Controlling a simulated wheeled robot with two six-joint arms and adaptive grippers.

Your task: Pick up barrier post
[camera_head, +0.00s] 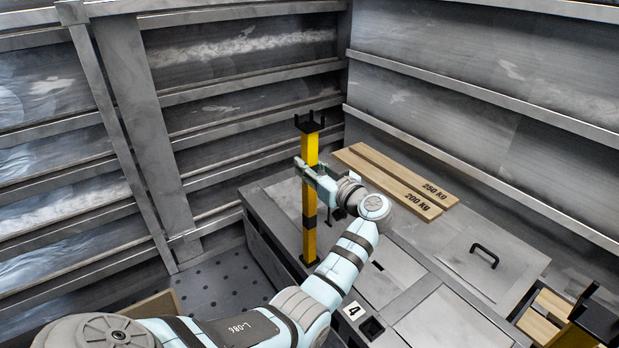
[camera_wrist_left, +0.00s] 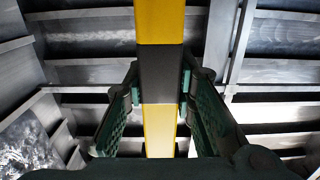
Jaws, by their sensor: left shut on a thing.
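The barrier post (camera_head: 309,228) is a yellow square post with black bands and a black forked top. It is upright in the head view, in front of the grey cabinet. My left gripper (camera_head: 313,172) is shut on it in its upper half. In the left wrist view the post (camera_wrist_left: 161,22) runs between the two green finger pads of the left gripper (camera_wrist_left: 160,86), which press on it from both sides near a black band. I cannot tell whether the post's lower end touches a surface. My right gripper is not in view.
Two wooden planks (camera_head: 390,183) marked 250 kg and 200 kg lie on the grey cabinet top. A lid with a black handle (camera_head: 484,256) is at the right. Another black-and-yellow post (camera_head: 597,320) shows at the lower right. Ribbed metal walls (camera_head: 240,85) close off the back.

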